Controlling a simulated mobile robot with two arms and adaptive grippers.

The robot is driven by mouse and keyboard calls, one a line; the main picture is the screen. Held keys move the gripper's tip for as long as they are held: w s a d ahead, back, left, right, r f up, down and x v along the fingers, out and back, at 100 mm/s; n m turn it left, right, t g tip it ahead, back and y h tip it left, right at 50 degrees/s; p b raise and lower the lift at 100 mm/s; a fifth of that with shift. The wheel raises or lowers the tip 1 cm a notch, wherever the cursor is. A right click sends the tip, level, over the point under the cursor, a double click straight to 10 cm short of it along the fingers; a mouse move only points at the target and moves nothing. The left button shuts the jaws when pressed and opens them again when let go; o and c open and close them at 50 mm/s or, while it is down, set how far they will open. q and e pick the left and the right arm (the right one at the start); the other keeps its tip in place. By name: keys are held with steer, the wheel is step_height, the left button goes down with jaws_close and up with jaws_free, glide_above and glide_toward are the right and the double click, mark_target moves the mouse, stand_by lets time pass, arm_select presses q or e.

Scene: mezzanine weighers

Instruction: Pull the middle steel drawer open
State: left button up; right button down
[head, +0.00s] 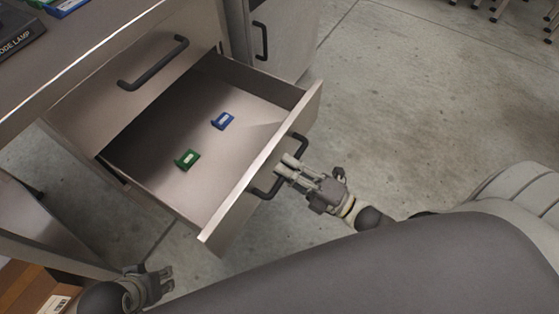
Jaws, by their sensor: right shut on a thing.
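The middle steel drawer (235,208) stands well out of its cabinet, with its inside in plain view. A green clip-like piece (187,159) and a blue one (222,121) lie apart on its floor. Its dark bar handle (299,146) is on the front face. My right gripper (286,168) is at this handle, shut on it, and its fingers hide the middle of the bar. My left gripper (163,284) is low at the bottom left, away from the drawer; its fingers are too small and turned to judge.
Above is a shut drawer with a dark handle (153,63), under a worktop (88,50). Another cabinet (283,35) stands behind. A cardboard box (35,290) is at the lower left. The concrete floor (420,110) at right is clear; stool legs show at the top right.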

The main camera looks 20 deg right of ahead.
steer(key=shift+s+f, duration=0.1)
steer(key=c, duration=1.5)
jaws_free()
steer(key=shift+o, duration=0.2)
steer(key=v, duration=1.2)
